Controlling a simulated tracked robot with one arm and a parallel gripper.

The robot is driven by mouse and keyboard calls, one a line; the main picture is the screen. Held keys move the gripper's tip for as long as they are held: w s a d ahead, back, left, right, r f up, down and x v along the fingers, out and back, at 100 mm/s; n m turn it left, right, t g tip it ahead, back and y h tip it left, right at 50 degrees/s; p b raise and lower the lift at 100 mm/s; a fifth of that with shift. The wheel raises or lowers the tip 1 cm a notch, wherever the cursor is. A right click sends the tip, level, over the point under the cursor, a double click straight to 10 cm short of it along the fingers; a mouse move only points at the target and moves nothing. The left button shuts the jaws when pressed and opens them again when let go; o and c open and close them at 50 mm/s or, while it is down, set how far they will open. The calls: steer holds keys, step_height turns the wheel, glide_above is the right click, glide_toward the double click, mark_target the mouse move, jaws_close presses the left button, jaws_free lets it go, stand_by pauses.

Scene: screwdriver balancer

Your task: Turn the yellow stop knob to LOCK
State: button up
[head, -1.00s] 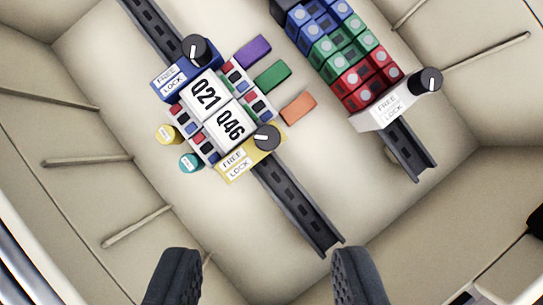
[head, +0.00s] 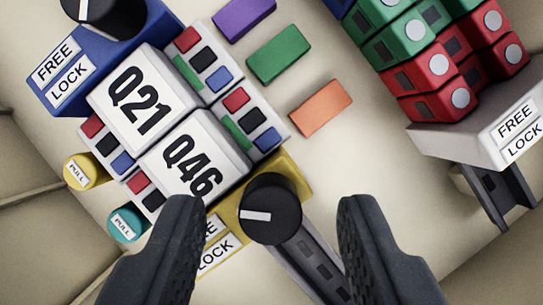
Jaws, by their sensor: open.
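The yellow stop (head: 290,172) sits on a dark rail at the lower end of the Q21 and Q46 modules. Its black knob (head: 270,209) has a white pointer mark aimed left, toward the FREE and LOCK labels. The LOCK label (head: 217,254) shows; the FREE label is partly hidden behind my left finger. Which label the pointer marks I cannot tell for sure. My gripper (head: 270,225) is open, its two black fingers to the left and right of the knob in the picture, with gaps on both sides. No contact is visible.
The Q46 module (head: 195,165) adjoins the yellow stop. A blue stop (head: 110,50) with a black knob is at upper left. Purple, green and orange blocks (head: 320,107) lie to the right. A white stop (head: 480,130) and red modules stand farther right. Bare floor lies between the rails.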

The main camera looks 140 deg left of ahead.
steer(key=shift+w+d+f, duration=0.1)
steer(key=shift+w+f, duration=0.1)
steer(key=shift+f, duration=0.3)
jaws_close()
